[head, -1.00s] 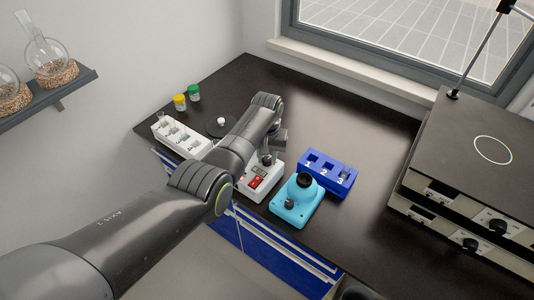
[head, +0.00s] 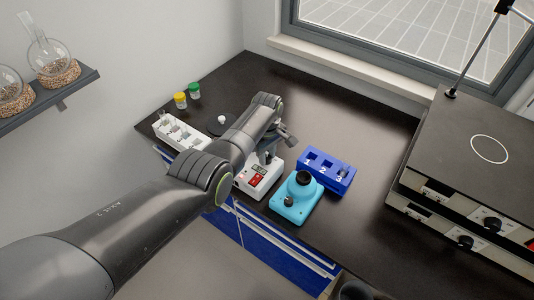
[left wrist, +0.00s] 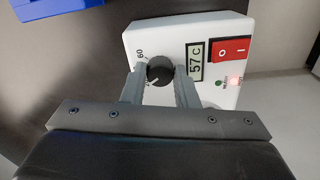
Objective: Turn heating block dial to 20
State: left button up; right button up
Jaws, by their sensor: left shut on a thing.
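The heating block (head: 257,181) is a white box with a red switch, standing near the bench's front edge under my left arm. In the left wrist view, its face (left wrist: 213,28) shows a black round dial (left wrist: 159,71), with a printed "60" beside it. The display (left wrist: 195,60) reads 57 C. My left gripper (left wrist: 160,70) has one finger on each side of the dial and is shut on it. Part of the block is hidden behind the gripper and arm. My right gripper is not in view.
A turquoise device (head: 296,202) with a black top stands just right of the block, before a blue numbered rack (head: 327,171). A white rack (head: 180,132) and two capped jars (head: 181,100) stand at left. Stacked equipment (head: 475,165) fills the right.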

aim_at(267, 157)
pick_arm(q)
jog(key=shift+w+r+n, duration=0.1)
jog(key=shift+n, duration=1)
jog(key=o, duration=1)
jog(key=shift+r+p, duration=0.3)
jog(key=shift+r, duration=0.1)
notch_tip(267, 157, up, 5)
jog(key=shift+r+p, duration=0.1)
jog(key=shift+p, duration=0.5)
notch_tip(267, 157, up, 11)
jog(key=b, duration=0.1)
jog(key=shift+r, duration=0.15)
